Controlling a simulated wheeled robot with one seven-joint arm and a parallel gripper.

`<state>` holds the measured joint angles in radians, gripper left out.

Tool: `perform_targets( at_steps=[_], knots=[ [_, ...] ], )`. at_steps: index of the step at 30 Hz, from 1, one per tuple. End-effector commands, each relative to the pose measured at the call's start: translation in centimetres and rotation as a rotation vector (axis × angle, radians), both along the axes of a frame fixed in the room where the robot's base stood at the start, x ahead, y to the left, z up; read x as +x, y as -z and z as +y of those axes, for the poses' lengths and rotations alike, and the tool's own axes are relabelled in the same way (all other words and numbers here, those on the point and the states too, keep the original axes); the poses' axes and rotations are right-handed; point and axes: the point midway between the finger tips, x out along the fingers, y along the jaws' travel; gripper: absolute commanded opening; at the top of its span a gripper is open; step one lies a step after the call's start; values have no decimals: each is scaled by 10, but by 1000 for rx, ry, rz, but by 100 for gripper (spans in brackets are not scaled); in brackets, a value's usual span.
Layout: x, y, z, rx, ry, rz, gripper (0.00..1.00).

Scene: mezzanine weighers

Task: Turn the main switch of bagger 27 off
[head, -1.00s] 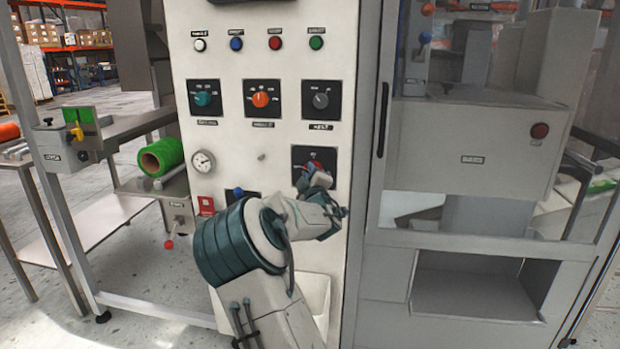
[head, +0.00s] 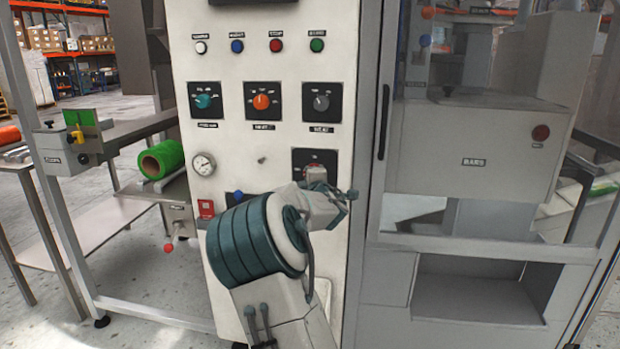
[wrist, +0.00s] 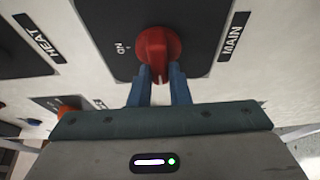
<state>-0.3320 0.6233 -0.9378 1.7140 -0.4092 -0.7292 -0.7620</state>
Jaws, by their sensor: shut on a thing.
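The main switch is a red rotary knob (wrist: 158,50) on a dark square plate (wrist: 112,40), with a MAIN label (wrist: 235,36) beside it in the wrist view. The plate (head: 300,158) also shows low on the white panel in the head view, where my wrist covers most of the knob. My gripper (wrist: 160,80) is shut on the knob, its blue fingers on either side of the handle. A white line on the handle points toward my gripper, away from a small mark at the plate's left in the wrist view. Plate markings near the fingers are hidden.
Above the switch are a grey dial (head: 321,102), an orange dial (head: 261,102) and a teal dial (head: 203,101). A gauge (head: 203,164) and a red button (head: 206,208) are to the left. A door handle (head: 383,122) stands close to the right.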

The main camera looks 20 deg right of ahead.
Motion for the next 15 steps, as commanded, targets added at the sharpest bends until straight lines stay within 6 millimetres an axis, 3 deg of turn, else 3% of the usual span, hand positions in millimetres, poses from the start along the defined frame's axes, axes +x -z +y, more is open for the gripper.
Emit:
perform_targets(
  at_steps=[10, 11, 12, 13, 15],
  knots=[
    [0, 1, 0, -4, -1, 3, 0],
    [0, 1, 0, -4, -1, 3, 22],
    [0, 1, 0, -4, -1, 3, 33],
    [0, 1, 0, -4, -1, 3, 38],
    [0, 0, 0, -3, 0, 3, 38]
  ],
)
